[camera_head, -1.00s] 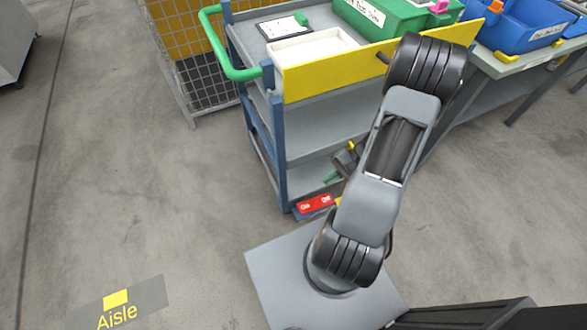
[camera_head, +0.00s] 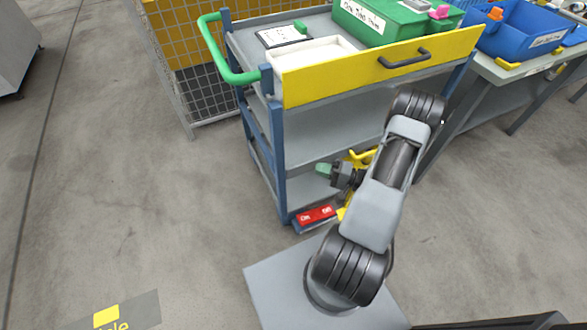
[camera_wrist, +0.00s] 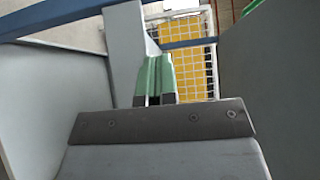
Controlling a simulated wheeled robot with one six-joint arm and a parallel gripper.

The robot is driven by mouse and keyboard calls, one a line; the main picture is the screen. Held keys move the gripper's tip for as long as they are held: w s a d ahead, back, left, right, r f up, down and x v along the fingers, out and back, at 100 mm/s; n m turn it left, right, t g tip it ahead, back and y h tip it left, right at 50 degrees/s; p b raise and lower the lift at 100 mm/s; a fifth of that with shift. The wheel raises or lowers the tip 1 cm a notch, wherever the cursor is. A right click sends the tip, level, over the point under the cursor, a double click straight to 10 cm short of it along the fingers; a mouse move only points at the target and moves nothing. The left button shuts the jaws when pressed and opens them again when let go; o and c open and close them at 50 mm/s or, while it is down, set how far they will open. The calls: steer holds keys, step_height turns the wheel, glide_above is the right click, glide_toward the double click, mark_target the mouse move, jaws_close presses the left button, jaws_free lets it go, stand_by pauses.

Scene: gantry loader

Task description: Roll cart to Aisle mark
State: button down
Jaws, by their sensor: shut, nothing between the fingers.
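The cart (camera_head: 279,160) has blue posts, grey shelves, a green push handle (camera_head: 206,45) at its left end and a yellow front panel (camera_head: 330,80) with a black grip (camera_head: 404,59). My gripper (camera_head: 322,169) has green fingertips and is at the cart's lower shelf level, pointing left. In the wrist view its green fingers (camera_wrist: 155,80) are together and empty, with grey cart surfaces around them. A red labelled part (camera_head: 316,215) sits low at the cart's front, below my gripper. The Aisle mark (camera_head: 140,308), a dark floor patch with a yellow square, is at the lower left, partly cut off.
A wire cage (camera_head: 208,90) with yellow inside stands behind the cart. A bench with blue bins (camera_head: 530,25) is at the right. The cart's top carries a green box (camera_head: 385,22), a white tray (camera_head: 310,50) and a clipboard (camera_head: 284,37). The floor at left is clear.

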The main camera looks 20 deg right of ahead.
mark_target(303, 165)
steer(key=x, duration=0.6)
steer(key=shift+w+a, duration=0.1)
steer(key=shift+a, duration=1.95)
